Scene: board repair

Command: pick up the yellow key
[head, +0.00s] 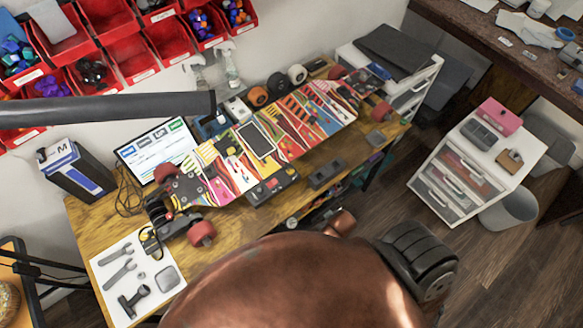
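I cannot make out a yellow key for certain. A small yellow-and-black item (149,242) lies at the left part of the wooden workbench (95,222), beside the skateboard's end; it is too small to identify. The skateboard (296,127), with a colourful patterned deck and red wheels, lies across the bench. A large copper-coloured rounded shape hides the bench's lower front and the floor there.
A white sheet (108,272) with grey tools is at the bench's left. A tablet (165,149) and blue-white box (75,172) stand behind. Red bins (131,62) hang on the wall. A dark bar (105,106) crosses above. A white drawer unit (470,165) stands right.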

